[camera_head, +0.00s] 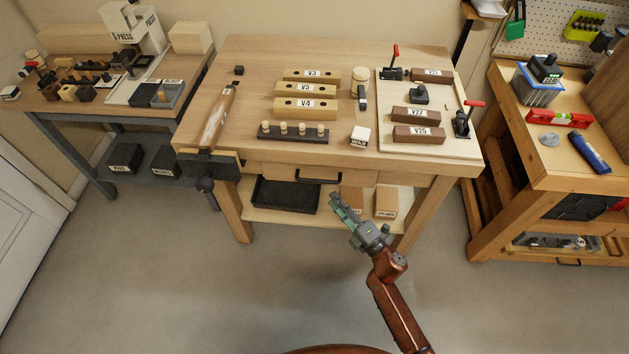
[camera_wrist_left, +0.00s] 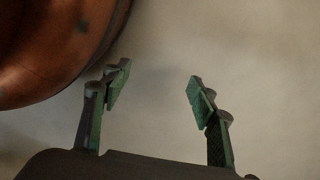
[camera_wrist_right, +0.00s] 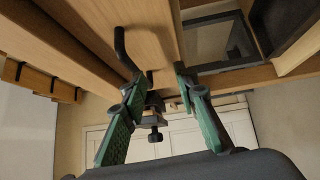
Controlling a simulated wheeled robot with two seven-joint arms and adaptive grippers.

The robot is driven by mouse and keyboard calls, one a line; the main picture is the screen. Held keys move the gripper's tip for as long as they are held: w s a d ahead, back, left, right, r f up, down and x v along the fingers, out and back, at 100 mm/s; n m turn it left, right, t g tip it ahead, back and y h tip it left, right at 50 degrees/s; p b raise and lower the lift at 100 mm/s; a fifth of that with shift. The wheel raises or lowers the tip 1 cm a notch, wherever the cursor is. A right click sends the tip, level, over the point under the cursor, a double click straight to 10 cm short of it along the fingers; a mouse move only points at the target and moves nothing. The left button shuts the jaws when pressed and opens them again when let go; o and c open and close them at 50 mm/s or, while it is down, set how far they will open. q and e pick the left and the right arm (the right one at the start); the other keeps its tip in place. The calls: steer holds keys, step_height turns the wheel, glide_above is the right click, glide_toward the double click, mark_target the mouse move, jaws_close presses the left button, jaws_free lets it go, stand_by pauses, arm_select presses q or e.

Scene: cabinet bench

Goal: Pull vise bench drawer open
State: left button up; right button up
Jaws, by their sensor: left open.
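The vise bench (camera_head: 340,57) stands in the middle of the head view. Its drawer front (camera_head: 275,172) sits under the top and looks closed, with a black bar handle (camera_head: 318,180). My right gripper (camera_head: 337,203) is just below and right of the handle. In the right wrist view the handle (camera_wrist_right: 122,48) is close ahead, near the left finger; the fingers of the right gripper (camera_wrist_right: 158,84) are apart with nothing clamped. Whether they touch the handle I cannot tell. My left gripper (camera_wrist_left: 158,82) is open and empty over plain floor, outside the head view.
A vise (camera_head: 210,165) juts from the bench's left front. A black tray (camera_head: 285,196) and small boxes (camera_head: 386,202) sit on the lower shelf. Labelled blocks (camera_head: 307,105) and clamps cover the top. Side benches stand left and right; the floor in front is clear.

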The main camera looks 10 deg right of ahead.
mark_target(317, 181)
arm_select(q)
steer(key=shift+w+d+r+b, duration=0.3)
steer(key=shift+w+r, duration=0.2)
steer(key=shift+r, duration=0.25)
steer(key=shift+w+d+r+b, duration=0.25)
steer(key=shift+w+r+b, duration=0.15)
steer(key=shift+r, duration=0.35)
steer(key=shift+w+d+r+b, duration=0.25)
steer(key=shift+w+r, duration=0.3)
steer(key=shift+r, duration=0.2)
arm_select(e)
steer(key=shift+n+y, duration=0.6)
steer(key=shift+n, duration=0.3)
steer(key=shift+w+a+r, duration=0.75)
steer(key=shift+w+a, duration=0.05)
steer(key=shift+w, duration=0.4)
steer(key=shift+w+a+r, duration=0.75)
steer(key=shift+w+a, duration=0.05)
steer(key=shift+w, duration=0.45)
steer(key=shift+w+a+r, duration=0.75)
steer(key=shift+w+a, duration=0.05)
steer(key=shift+w, duration=0.4)
jaws_close()
